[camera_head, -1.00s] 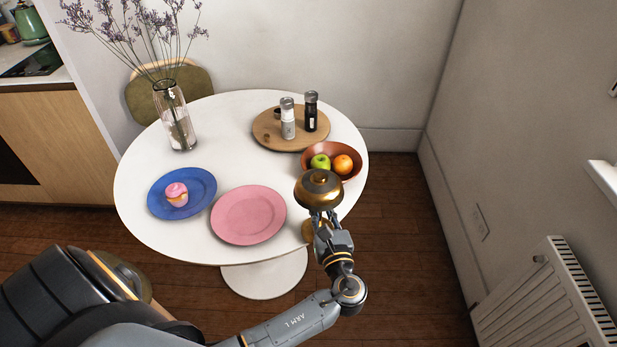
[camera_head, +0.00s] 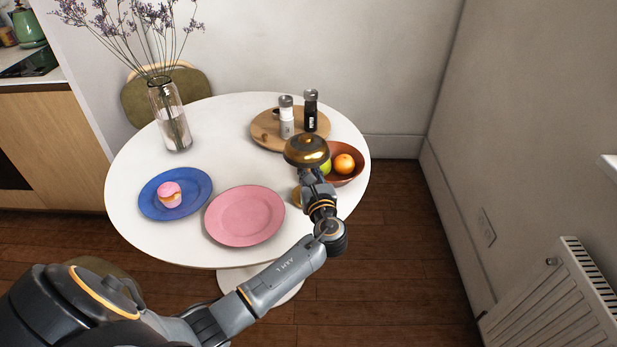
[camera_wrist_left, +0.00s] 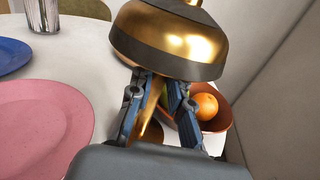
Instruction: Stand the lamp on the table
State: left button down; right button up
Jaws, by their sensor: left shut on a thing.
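The lamp (camera_head: 306,152) is brass-gold with a dome shade, a thin stem and a round base. It is upright, over the right front part of the white round table (camera_head: 190,245). My left gripper (camera_head: 311,178) is shut on the lamp's stem, below the shade. In the left wrist view the lamp's shade (camera_wrist_left: 168,42) is above the fingers (camera_wrist_left: 160,92), with the stem between them. The base is mostly hidden behind the gripper, and I cannot tell whether it touches the table. My right gripper is not in view.
A bowl (camera_head: 352,176) with apple and orange stands close right of the lamp. A pink plate (camera_head: 244,216) lies to its left, then a blue plate (camera_head: 152,206) with a cupcake. A wooden board (camera_head: 262,132) with two shakers is behind. A flower vase (camera_head: 172,118) stands at the back left.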

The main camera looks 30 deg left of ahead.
pick_arm(q)
jog(key=shift+s+d+f, duration=0.1)
jog(key=c, duration=1.3)
grip_release()
jog(key=shift+f, duration=0.15)
jog(key=shift+o, duration=0.2)
jog(key=shift+s+d, duration=0.1)
jog(key=shift+s, duration=0.05)
jog(key=v, duration=1.2)
jog(key=shift+b, duration=0.35)
